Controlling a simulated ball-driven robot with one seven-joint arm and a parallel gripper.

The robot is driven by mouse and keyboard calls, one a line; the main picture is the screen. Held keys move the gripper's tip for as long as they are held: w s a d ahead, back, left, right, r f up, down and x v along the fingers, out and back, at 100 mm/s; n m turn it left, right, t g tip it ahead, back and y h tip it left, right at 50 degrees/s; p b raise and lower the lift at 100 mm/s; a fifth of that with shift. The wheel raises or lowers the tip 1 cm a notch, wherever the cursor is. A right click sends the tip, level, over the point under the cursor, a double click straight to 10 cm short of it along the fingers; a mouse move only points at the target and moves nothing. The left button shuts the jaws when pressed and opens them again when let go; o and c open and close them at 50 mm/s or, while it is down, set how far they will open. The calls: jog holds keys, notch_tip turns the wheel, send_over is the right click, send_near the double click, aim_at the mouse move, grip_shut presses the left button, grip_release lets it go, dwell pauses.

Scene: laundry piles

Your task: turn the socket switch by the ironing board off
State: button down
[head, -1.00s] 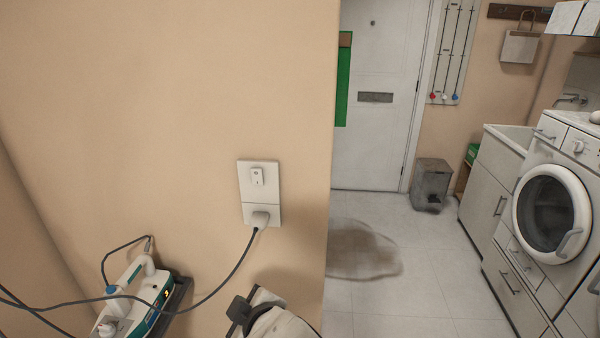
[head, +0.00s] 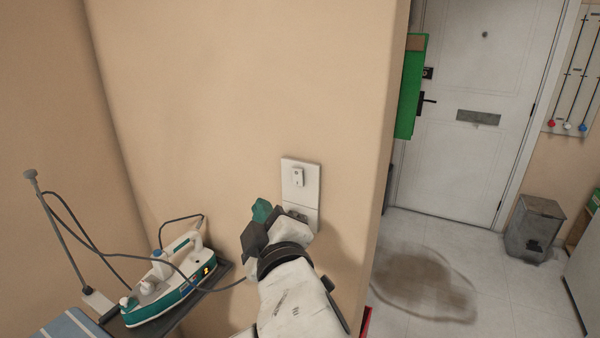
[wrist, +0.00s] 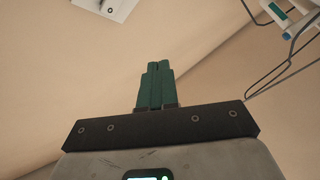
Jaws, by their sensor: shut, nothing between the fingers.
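The socket plate (head: 312,173) is white and fixed to the beige wall, with a small rocker switch (head: 298,178) on its upper half. The plug in its lower half is mostly hidden behind my gripper. My gripper (head: 262,209) has green fingertips, which are just left of the plate's lower half in the head view. In the wrist view the fingers (wrist: 155,84) are together and empty. Part of the plate (wrist: 105,6) shows at the top edge there, ahead and to the left of the fingertips. I cannot tell which way the switch is set.
An iron (head: 170,285) with a lit display rests at the end of the ironing board (head: 70,327), its cord running towards the socket. The wall ends at a corner right of the plate. Beyond are a door (head: 470,110), a pedal bin (head: 534,228) and a brown floor stain (head: 425,283).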

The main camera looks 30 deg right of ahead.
aim_at(293, 181)
jog(key=shift+w+d+r+p, duration=0.15)
jog(key=shift+w+d+p, duration=0.2)
jog(key=shift+w+d, duration=0.65)
jog(key=shift+w+d+r+p, duration=0.25)
jog(key=shift+w+d, duration=0.5)
jog(key=shift+d, duration=0.55)
jog(key=shift+w+d+r+p, duration=0.1)
jog(key=shift+w+d+p, duration=0.3)
jog(key=shift+w+d, duration=0.6)
jog(key=shift+s+d, duration=0.1)
jog(key=shift+d, duration=0.15)
jog(key=shift+w+d, duration=0.2)
jog(key=shift+d, duration=0.1)
jog(key=shift+w+d+r+p, duration=0.1)
jog(key=shift+w+d+p, duration=0.1)
jog(key=shift+p, duration=0.2)
jog(key=shift+s+a, duration=0.1)
jog(key=shift+s+a, duration=0.35)
jog(key=shift+a, duration=0.15)
dwell(0.3)
jog(key=shift+s+a+f+b, duration=0.2)
jog(key=shift+s+a, duration=0.55)
jog(key=shift+a, duration=0.25)
jog(key=shift+s+a+f+b, duration=0.2)
jog(key=shift+s+a, duration=0.55)
jog(key=shift+a, duration=0.25)
